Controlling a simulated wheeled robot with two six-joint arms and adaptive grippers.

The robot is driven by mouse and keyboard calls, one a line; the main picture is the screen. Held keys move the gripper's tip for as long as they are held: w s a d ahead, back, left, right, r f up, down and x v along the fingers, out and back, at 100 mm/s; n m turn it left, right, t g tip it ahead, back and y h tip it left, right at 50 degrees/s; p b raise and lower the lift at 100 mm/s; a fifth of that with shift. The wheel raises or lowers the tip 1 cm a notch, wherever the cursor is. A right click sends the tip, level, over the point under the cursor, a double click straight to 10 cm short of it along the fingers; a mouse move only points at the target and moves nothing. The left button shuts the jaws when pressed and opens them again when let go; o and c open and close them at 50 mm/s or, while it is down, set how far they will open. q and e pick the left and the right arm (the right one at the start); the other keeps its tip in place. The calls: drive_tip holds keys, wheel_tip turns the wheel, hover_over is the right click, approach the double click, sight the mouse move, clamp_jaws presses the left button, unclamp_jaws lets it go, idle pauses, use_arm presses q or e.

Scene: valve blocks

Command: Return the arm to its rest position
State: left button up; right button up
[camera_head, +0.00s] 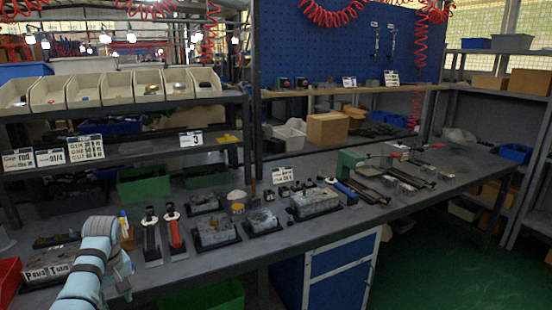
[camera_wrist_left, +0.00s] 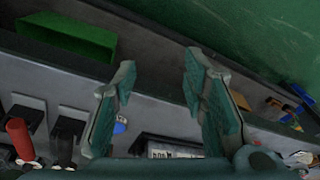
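My left arm (camera_head: 92,265) comes in at the lower left of the head view, light blue with dark bands, bent above the front left of the workbench (camera_head: 190,268). Its gripper cannot be made out clearly there. In the left wrist view my left gripper (camera_wrist_left: 160,105) has its two green fingers spread wide apart, with nothing held between them. My right arm and gripper are in neither view.
Close to my left arm are a red bin (camera_head: 8,281), a labelled tray (camera_head: 50,266) and a red-handled tool (camera_head: 174,234). Grey metal blocks (camera_head: 213,233) stand mid-bench. A green bin (camera_head: 205,297) is below the front edge. The green floor (camera_head: 430,270) at right is clear.

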use_arm(q)
drive_tip(key=s+d+f+m, duration=0.2)
drive_tip(key=s+f, duration=0.3)
drive_tip(key=f, duration=0.5)
drive_tip(key=s+d+f+m, duration=0.2)
drive_tip(key=s+f, duration=0.3)
drive_tip(key=f, duration=0.6)
drive_tip(key=s+d+f+m, duration=0.2)
drive_tip(key=s+f, duration=0.3)
drive_tip(key=f, duration=0.5)
drive_tip(key=s+d+f+m, duration=0.1)
drive_tip(key=s+d+f, duration=0.2)
drive_tip(key=s, duration=0.8)
drive_tip(key=s+d+f+m, duration=0.2)
drive_tip(key=s+f, duration=0.4)
drive_tip(key=s, duration=0.5)
drive_tip(key=s+d+f+m+h, duration=0.1)
drive_tip(key=s+d+f, duration=0.3)
drive_tip(key=s, duration=0.7)
drive_tip(key=shift+d+f+m+t, duration=0.35)
drive_tip(key=shift+d+m, duration=0.25)
drive_tip(key=shift+m, duration=0.1)
